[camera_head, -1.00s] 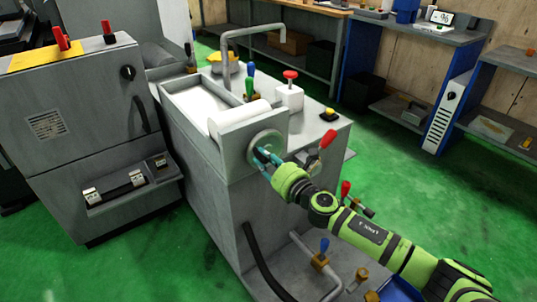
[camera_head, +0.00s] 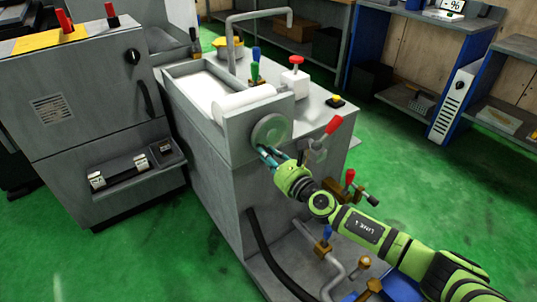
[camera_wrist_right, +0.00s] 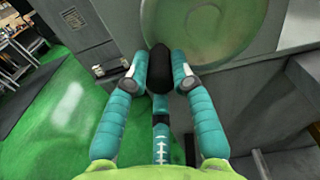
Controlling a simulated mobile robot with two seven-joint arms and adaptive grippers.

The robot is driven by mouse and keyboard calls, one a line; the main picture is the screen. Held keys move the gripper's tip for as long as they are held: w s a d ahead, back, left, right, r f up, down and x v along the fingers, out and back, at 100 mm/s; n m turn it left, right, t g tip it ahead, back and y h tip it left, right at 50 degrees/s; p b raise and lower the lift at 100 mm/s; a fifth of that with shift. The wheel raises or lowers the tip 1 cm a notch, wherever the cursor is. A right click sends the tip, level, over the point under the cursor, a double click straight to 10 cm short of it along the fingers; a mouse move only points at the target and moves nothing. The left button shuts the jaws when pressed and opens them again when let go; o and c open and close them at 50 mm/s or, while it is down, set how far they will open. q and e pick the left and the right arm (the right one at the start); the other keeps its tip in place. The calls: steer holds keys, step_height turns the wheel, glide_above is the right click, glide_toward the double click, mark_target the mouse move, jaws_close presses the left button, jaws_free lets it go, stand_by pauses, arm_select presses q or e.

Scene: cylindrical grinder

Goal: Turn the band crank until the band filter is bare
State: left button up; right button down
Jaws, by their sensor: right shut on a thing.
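The band crank is a round grey-green disc (camera_head: 271,128) on the end wall of the grey tank, with a black handle (camera_wrist_right: 159,70) that shows in the right wrist view. My right gripper (camera_head: 266,153) has its teal fingers at the lower edge of the disc. In the right wrist view the right gripper (camera_wrist_right: 160,72) is shut around the black handle. The band filter (camera_head: 205,92) is a white band in the tray, running up to a white roll (camera_head: 245,101) beside the crank. The handle is hidden by the fingers in the head view. My left gripper is out of view.
A red-handled lever (camera_head: 333,125) stands right of the crank, close to my right wrist. A bent grey pipe (camera_head: 232,50) rises over the tank. Green floor is open to the right.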

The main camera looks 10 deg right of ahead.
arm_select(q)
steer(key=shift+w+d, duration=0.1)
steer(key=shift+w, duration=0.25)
arm_select(e)
steer(key=shift+f, duration=0.1)
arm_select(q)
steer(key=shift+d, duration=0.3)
arm_select(e)
steer(key=shift+n, duration=0.3)
steer(key=c, duration=1.1)
jaws_free()
steer(key=shift+o, duration=0.2)
steer(key=shift+d, duration=0.1)
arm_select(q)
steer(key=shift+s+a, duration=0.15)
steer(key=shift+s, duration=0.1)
arm_select(e)
steer(key=v, duration=1.2)
steer(key=shift+w+f, duration=0.1)
steer(key=shift+f, duration=0.05)
